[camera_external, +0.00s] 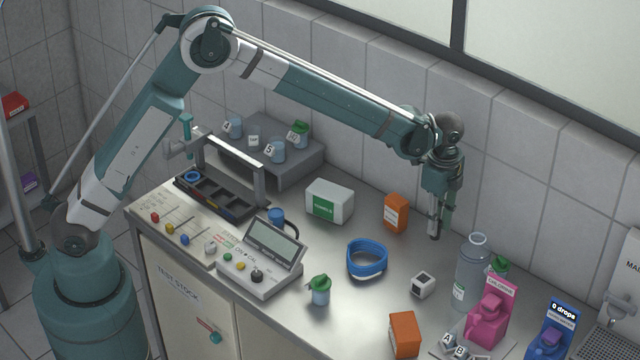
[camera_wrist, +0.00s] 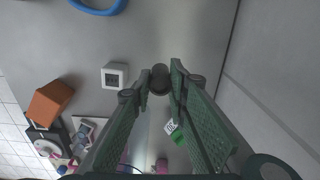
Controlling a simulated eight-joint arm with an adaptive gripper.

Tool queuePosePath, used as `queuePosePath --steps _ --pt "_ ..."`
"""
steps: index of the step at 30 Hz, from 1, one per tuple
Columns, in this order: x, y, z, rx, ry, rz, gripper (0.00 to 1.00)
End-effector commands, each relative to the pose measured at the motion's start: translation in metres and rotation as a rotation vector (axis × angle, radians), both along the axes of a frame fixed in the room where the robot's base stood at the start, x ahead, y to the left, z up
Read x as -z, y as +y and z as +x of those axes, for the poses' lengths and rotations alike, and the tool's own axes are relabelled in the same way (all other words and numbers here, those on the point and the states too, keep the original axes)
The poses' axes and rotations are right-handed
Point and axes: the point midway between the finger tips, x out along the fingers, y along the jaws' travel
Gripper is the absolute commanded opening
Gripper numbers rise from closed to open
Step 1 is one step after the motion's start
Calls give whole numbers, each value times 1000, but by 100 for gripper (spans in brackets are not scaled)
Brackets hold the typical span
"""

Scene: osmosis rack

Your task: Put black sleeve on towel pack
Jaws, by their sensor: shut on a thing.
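My gripper (camera_external: 436,212) hangs pointing down at the back right of the bench, right of the orange box. In the wrist view, my gripper (camera_wrist: 160,84) is shut on a small dark round piece (camera_wrist: 159,77) at its fingertips. This looks like the black sleeve, though its shape is partly hidden by the fingers. It is above the grey bench top. A white pack with a green label (camera_external: 329,201) stands at the back middle of the bench, left of my gripper. It looks like the towel pack; the label is too small to read surely.
An orange box (camera_external: 396,213) stands between the pack and my gripper. A blue ring coil (camera_external: 367,260), a white cube (camera_external: 423,285), a grey bottle (camera_external: 472,275) and a pink container (camera_external: 489,315) stand nearby. The tiled wall is close behind. Bench between coil and cube is clear.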

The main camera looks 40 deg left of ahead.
Motion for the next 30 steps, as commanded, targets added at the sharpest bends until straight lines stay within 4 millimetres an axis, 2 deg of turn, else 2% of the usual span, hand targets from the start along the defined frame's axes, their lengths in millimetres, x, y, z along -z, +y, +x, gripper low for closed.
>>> queuePosePath --steps 5,11,20,30 --pt "-7 22 4 -11 0 0 11" --pt "-21 71 11 -35 0 0 11" --pt "-46 171 14 -80 0 0 11" --pt "-72 281 0 -133 0 0 11"
